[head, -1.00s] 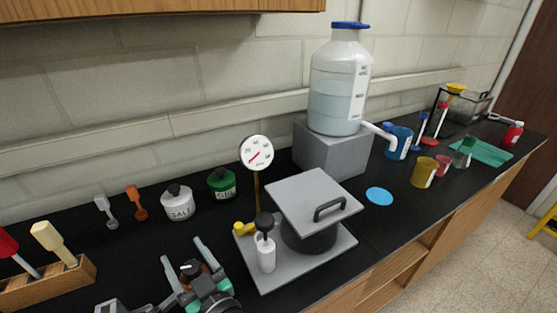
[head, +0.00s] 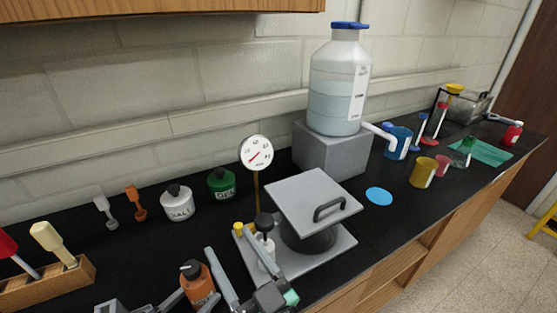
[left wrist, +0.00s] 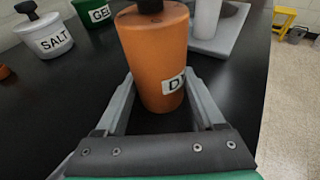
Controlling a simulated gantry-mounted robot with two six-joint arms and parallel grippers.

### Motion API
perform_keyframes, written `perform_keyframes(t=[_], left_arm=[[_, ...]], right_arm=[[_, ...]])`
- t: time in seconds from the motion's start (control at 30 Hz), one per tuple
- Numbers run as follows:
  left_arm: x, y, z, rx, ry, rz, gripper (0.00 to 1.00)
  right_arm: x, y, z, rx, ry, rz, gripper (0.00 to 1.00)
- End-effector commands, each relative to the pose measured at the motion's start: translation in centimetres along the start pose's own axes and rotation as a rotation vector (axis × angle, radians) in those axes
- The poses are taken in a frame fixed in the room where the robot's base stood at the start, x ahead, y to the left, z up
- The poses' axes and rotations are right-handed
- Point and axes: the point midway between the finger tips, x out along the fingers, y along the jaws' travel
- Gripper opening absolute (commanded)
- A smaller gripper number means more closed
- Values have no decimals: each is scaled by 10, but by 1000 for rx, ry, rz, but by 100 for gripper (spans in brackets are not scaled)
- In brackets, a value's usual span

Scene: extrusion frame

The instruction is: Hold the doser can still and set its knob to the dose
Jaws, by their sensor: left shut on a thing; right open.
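The doser can is an orange, upright can (head: 198,288) with a black knob (head: 190,268) on top. In the left wrist view the can (left wrist: 158,55) shows a white label that begins with "D", partly turned away. Its knob (left wrist: 150,5) is cut by the top edge. The knob's setting is too small to read. My left gripper (head: 191,300) is shut around the can's body, one finger on each side (left wrist: 160,85).
Salt (head: 178,205) and green (head: 221,185) jars stand behind the can. A wooden tool block (head: 60,280) is at left. The counter between block and can is clear.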

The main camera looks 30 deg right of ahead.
Motion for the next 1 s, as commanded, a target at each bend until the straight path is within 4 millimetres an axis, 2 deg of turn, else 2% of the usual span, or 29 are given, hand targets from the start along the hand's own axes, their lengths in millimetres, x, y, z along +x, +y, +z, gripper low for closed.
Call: perform_keyframes(t=[0.03, 0.3, 0.7, 0.83, 1.0], left_arm=[[0, 0, -1, -1, 1, -1, 40], [0, 0, 0, -1, 1, -1, 40], [0, 0, 0, -1, 1, -1, 40], [0, 0, 0, -1, 1, -1, 40], [0, 0, 0, -1, 1, -1, 40]], right_arm=[[3, 6, -12, 3, 24, 11, 74], [10, 34, -68, 14, 137, 59, 74], [6, 65, -149, 23, 306, 103, 74], [2, 67, -165, 25, 339, 103, 74], [-1, 66, -172, 28, 354, 94, 74]])
